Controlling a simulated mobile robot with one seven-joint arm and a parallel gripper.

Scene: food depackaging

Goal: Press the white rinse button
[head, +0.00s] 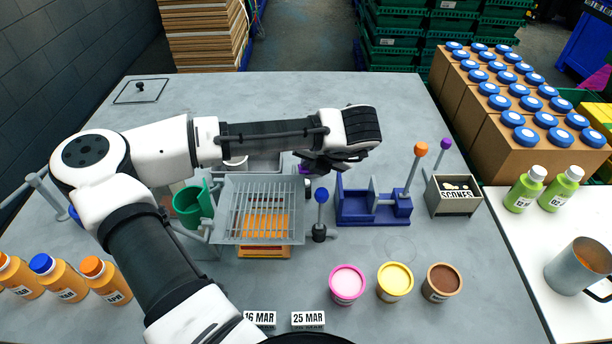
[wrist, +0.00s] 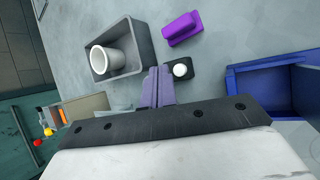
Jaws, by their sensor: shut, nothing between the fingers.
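The white rinse button (wrist: 180,70) is a small round cap on a black base, in the middle of the wrist view. My gripper (wrist: 159,70) is shut and empty. Its fingertips show just left of the button in that view. I cannot tell how high they are above it, and no contact is clear. In the head view my gripper (head: 318,163) is behind the wire basket and left of the blue fixture; the white button cannot be made out there.
A grey sink-like bin (wrist: 142,50) with a white cup (wrist: 108,58) lies left of the button. A purple block (wrist: 183,29) is above it, and a blue fixture (wrist: 242,90) to its right. The wire basket (head: 230,215) and a blue-knobbed lever (head: 321,197) stand in front of my gripper.

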